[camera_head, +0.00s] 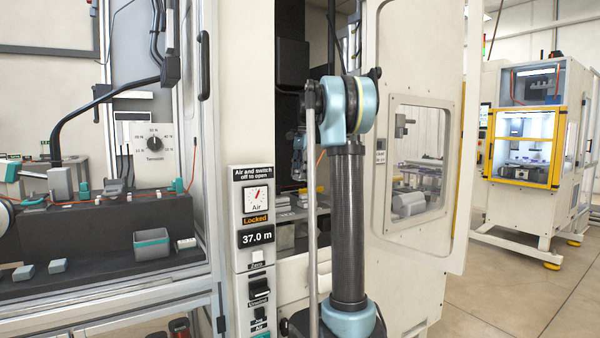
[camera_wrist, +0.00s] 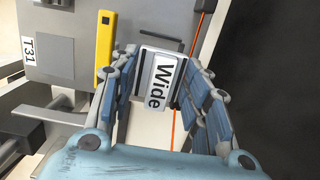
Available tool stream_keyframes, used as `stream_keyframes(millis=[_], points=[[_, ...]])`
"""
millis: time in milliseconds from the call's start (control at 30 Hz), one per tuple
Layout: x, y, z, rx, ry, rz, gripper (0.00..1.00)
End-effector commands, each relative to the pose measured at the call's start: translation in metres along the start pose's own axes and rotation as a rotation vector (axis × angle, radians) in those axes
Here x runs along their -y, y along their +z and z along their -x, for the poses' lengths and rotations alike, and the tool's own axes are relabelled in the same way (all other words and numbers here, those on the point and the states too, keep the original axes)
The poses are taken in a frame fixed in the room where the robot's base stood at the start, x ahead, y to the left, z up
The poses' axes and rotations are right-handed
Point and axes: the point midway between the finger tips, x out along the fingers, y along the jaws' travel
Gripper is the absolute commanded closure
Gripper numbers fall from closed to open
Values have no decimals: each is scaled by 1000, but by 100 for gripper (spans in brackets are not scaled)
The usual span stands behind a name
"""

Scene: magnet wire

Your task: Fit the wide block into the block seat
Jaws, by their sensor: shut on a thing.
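In the wrist view, the wide block (camera_wrist: 147,70) is a small grey block with a white label reading "Wide". My gripper (camera_wrist: 160,62) has one blue-grey finger on each side of the block and is shut on it. A dark narrow edge shows just beyond the block's far end. I cannot tell whether this is part of the block seat, or whether the block touches anything there. In the head view, my arm stands in front of the open cabinet, and the block cannot be made out.
In the head view, an open cabinet door (camera_head: 378,190) is at right and a panel reading "Locked" (camera_head: 256,219) at left.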

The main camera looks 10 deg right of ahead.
Motion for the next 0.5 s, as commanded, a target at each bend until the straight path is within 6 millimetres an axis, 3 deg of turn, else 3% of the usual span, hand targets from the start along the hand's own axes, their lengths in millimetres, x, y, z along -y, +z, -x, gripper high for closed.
stream_keyframes(millis=[500], points=[[0,-5,-38,0,0,1,87]])
